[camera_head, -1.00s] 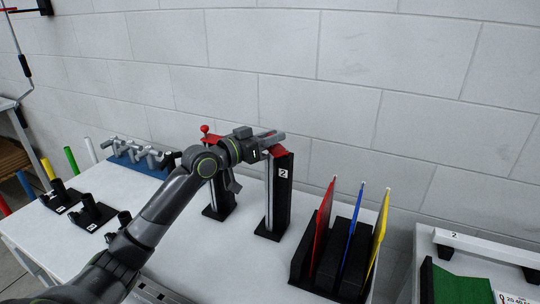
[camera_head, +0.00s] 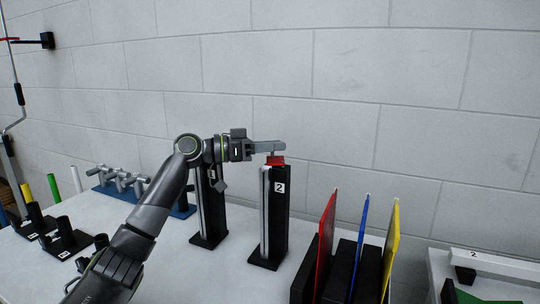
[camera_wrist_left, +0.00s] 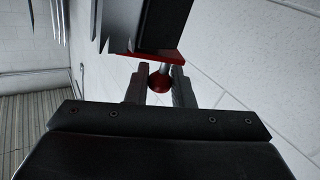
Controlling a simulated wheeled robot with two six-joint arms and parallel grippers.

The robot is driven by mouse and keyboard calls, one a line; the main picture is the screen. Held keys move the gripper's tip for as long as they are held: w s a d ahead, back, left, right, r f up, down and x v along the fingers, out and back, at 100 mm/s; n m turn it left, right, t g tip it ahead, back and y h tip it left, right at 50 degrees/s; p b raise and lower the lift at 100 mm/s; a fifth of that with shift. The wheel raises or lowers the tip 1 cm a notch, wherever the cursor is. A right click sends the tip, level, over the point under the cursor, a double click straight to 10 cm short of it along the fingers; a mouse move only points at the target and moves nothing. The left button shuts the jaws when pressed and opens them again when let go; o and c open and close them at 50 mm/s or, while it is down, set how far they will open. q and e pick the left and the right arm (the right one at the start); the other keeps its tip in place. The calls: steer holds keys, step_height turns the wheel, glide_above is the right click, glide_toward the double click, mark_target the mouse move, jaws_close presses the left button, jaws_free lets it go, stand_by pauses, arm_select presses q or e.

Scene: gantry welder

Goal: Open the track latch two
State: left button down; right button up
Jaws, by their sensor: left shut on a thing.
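The track latch two is a black upright post (camera_head: 275,215) with a white "2" label and a red latch piece (camera_head: 276,161) at its top. My left gripper (camera_head: 278,147) reaches in from the left at the top of this post. In the left wrist view, the latch's red ball knob (camera_wrist_left: 159,84) sits between the two fingers, below a red plate (camera_wrist_left: 170,56) on the dark post. The gripper is shut on the knob. In the head view the fingers hide the knob. My right gripper is not in view.
A similar post (camera_head: 208,215) stands to the left, its top hidden behind my arm. Red (camera_head: 327,235), blue (camera_head: 358,235) and yellow (camera_head: 391,240) panels stand in a black rack at the right. A blue rack of grey parts (camera_head: 130,190) is at the left.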

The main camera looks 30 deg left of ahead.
arm_select(q)
steer(key=shift+w+m+g+h, duration=0.1)
steer(key=shift+m+g+h, duration=0.2)
steer(key=shift+g, duration=0.1)
steer(key=shift+f, duration=0.1)
steer(key=c, duration=1.3)
jaws_free()
step_height(320, 180, up, 10)
steer(key=shift+r, duration=0.1)
